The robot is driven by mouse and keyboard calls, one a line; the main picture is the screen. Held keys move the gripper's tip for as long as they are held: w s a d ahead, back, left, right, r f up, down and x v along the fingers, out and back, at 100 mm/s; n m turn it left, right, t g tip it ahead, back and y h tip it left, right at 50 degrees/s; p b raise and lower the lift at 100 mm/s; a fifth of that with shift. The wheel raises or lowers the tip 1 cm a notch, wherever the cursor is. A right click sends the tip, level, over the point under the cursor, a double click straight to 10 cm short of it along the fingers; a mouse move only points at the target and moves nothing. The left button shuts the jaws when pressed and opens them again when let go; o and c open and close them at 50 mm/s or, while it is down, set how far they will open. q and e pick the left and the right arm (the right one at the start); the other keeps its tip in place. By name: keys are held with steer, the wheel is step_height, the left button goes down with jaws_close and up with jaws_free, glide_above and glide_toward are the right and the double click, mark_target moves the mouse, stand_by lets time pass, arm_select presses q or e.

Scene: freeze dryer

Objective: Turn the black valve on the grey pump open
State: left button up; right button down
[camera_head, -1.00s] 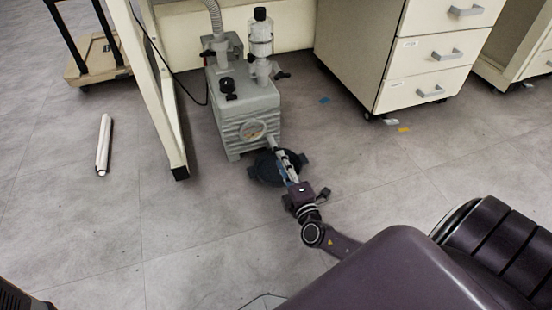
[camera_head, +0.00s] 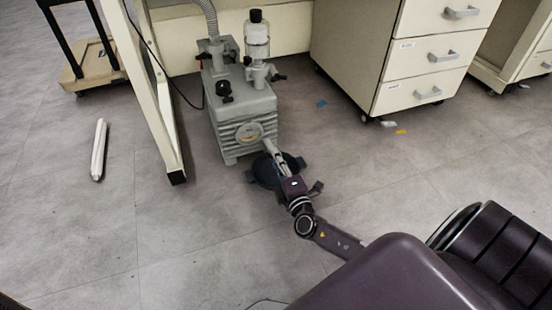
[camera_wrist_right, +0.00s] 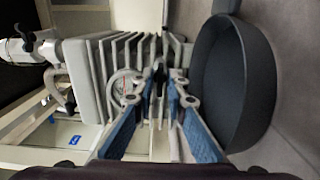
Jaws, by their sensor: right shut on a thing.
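The grey pump (camera_head: 243,118) stands on the floor with its ribbed end and round gauge (camera_head: 250,133) towards me. My right gripper (camera_head: 270,147) is at that ribbed end, beside and below the gauge. In the right wrist view, my right gripper (camera_wrist_right: 158,88) is shut on a small dark part (camera_wrist_right: 158,70) at the pump's ribbed face, apparently the black valve; the fingers mostly hide it. The gauge (camera_wrist_right: 124,88) sits just left of the fingertips there. A black knob (camera_head: 225,90) is on the pump's top. My left gripper is not in view.
A round black pan (camera_head: 272,172) lies on the floor under my right gripper; its rim (camera_wrist_right: 232,75) is close beside the fingers. A bench leg (camera_head: 160,100) stands left of the pump, a drawer cabinet (camera_head: 400,50) to the right. A white tube (camera_head: 99,150) lies far left.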

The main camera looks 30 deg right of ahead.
steer(key=shift+n, duration=0.6)
steer(key=n, duration=0.3)
steer(key=n+p, duration=0.1)
steer(key=n, duration=0.3)
steer(key=shift+n, duration=0.4)
steer(key=n+p, duration=0.1)
steer(key=n, duration=0.3)
steer(key=shift+n, duration=0.3)
steer(key=shift+n+p, duration=0.85)
steer(key=shift+n, duration=1.25)
steer(key=shift+f, duration=0.1)
steer(key=c, duration=2.1)
jaws_free()
